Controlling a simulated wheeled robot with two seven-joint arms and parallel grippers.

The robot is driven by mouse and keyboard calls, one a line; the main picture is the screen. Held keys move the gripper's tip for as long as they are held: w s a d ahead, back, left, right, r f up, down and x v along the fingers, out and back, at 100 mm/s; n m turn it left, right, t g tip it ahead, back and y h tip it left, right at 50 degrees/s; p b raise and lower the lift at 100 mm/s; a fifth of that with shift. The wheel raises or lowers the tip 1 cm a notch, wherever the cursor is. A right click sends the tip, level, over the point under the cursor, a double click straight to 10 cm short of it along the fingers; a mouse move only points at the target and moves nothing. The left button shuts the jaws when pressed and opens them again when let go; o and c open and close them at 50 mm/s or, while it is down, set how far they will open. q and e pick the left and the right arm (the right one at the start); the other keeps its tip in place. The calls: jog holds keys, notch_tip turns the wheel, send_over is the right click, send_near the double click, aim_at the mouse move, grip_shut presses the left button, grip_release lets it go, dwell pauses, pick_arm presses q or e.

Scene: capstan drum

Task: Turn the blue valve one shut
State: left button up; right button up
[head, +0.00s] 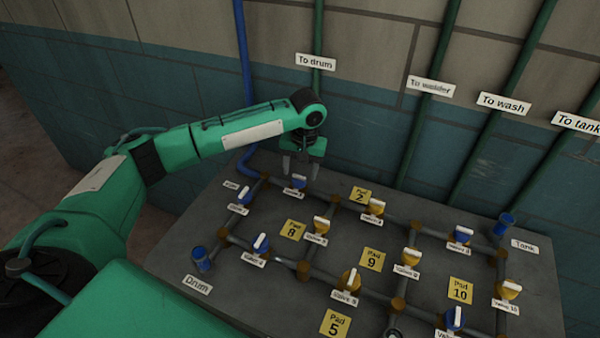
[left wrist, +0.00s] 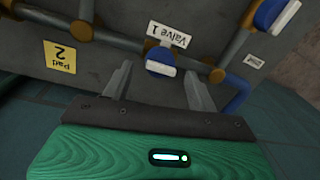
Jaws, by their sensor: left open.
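The blue valve one (head: 298,181) has a blue body and a pale handle and sits on a grey pipe at the far left of the panel. In the left wrist view the same valve (left wrist: 158,57) shows beside its label "Valve 1" (left wrist: 169,34). My left gripper (head: 300,170) points down over this valve. Its open fingers (left wrist: 157,72) stand on either side of the valve in the left wrist view, apart from the handle. I cannot tell the exact height of the fingertips over it. My right gripper is not in view.
Other blue valves (head: 261,244) and yellow valves (head: 321,225) stand close by on the pipes. A blue pipe (head: 243,70) and green pipes (head: 425,100) rise along the wall behind. Yellow pad plates, such as Pad 2 (head: 360,195), lie flat on the grey panel (head: 210,225).

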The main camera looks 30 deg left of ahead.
aim_at(299, 179)
pick_arm(q)
jog(key=shift+a+f, duration=0.1)
jog(key=shift+f, duration=1.15)
